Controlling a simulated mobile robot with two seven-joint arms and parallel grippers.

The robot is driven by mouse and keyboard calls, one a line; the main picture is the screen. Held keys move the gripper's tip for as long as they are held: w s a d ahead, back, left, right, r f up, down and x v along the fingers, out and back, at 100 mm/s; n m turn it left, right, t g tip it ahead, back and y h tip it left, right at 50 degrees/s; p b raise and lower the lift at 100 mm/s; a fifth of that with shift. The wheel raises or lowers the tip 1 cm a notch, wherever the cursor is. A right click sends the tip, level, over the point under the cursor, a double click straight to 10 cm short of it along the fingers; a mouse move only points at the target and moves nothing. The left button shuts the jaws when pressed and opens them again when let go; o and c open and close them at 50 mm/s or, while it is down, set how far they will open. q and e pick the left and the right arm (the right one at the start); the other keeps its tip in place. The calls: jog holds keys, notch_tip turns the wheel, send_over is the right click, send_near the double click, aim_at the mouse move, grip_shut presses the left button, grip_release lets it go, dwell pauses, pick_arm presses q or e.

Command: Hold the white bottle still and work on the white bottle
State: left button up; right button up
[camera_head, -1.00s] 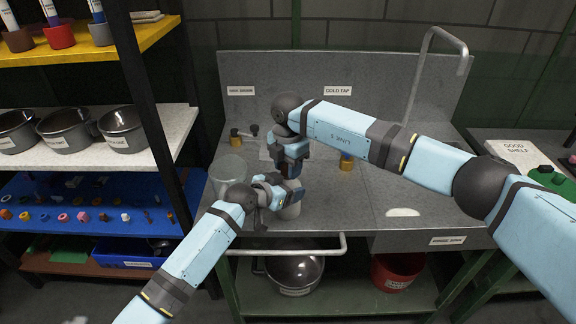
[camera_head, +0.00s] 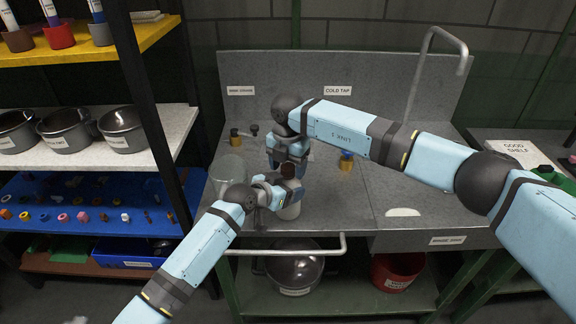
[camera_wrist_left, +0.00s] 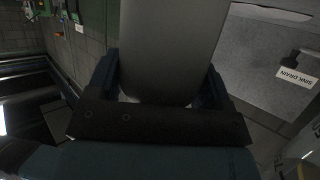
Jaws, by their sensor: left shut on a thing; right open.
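The white bottle (camera_head: 290,211) stands upright on the grey sink counter, mostly hidden by my grippers; only its lower part shows in the head view. My left gripper (camera_head: 284,188) is shut around its body. In the left wrist view the bottle (camera_wrist_left: 170,45) fills the gap between the two fingers and looks grey in shadow. A dark brown cap-like top (camera_head: 291,168) shows just above the left gripper. My right gripper (camera_head: 288,157) is open and points down directly over this top, its fingers on either side. I cannot tell whether they touch it.
A clear glass container (camera_head: 228,168) stands left of the bottle. A towel rail (camera_head: 290,250) runs along the front edge. The counter at right is mostly clear.

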jog(key=shift+r, duration=2.25)
pick_arm(q)
jog(key=o, duration=1.7)
